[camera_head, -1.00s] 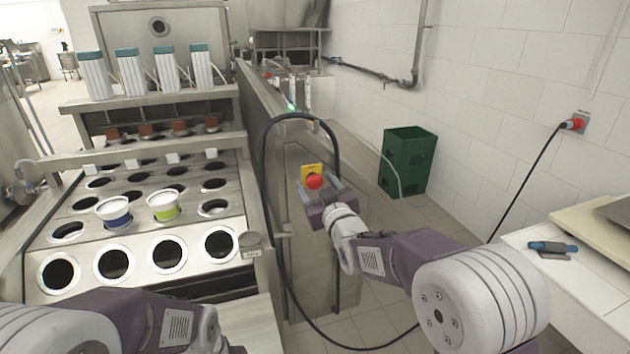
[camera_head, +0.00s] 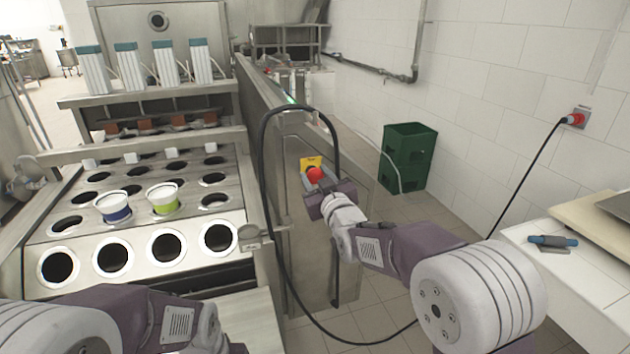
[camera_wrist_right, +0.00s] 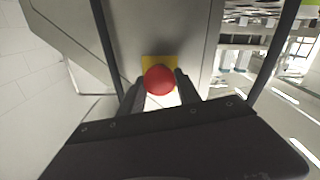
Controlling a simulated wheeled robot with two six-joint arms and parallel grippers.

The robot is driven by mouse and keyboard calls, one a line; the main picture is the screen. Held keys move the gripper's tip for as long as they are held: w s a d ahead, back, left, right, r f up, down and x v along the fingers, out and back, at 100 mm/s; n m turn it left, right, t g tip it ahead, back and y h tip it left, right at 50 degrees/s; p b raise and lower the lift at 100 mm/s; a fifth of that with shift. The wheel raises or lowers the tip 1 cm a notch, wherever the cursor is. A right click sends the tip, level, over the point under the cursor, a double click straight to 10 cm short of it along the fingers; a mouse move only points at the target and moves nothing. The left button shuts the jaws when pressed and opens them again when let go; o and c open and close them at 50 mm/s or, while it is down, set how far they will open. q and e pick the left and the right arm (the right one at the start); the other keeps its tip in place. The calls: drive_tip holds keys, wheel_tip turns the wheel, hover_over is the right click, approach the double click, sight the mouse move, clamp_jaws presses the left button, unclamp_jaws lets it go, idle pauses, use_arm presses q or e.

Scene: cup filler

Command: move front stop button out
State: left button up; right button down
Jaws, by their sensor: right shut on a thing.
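The front stop button (camera_head: 315,174) is a red mushroom knob on a yellow plate (camera_head: 310,162), on the side panel of the steel machine. In the right wrist view the red knob (camera_wrist_right: 159,80) sits between the two fingertips, with the yellow plate just behind it. My right gripper (camera_head: 318,182) is at the button, its fingers shut on either side of the knob. In the head view the fingers partly cover the knob's lower edge. My left arm comes in at the lower left; its gripper is outside the picture.
A black cable (camera_head: 265,190) loops in front of the panel beside my right gripper. The cup plate (camera_head: 137,232) with its holes and two cups lies left. Green crates (camera_head: 408,158) stand by the wall. A white table (camera_head: 575,285) is at the right.

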use_arm(q)
drive_tip(key=shift+r, duration=0.1)
use_arm(e)
drive_tip(key=c, duration=0.8)
unclamp_jaws()
drive_tip(key=shift+s+f, duration=0.1)
drive_tip(key=shift+c, duration=0.2)
use_arm(q)
drive_tip(key=shift+s, duration=0.15)
use_arm(e)
drive_tip(key=shift+s, duration=0.15)
drive_tip(key=shift+s+d, duration=0.15)
drive_tip(key=shift+s, duration=0.1)
use_arm(q)
drive_tip(key=shift+f+b, duration=0.6)
use_arm(e)
drive_tip(key=v, duration=0.8)
drive_tip(key=shift+s, duration=0.25)
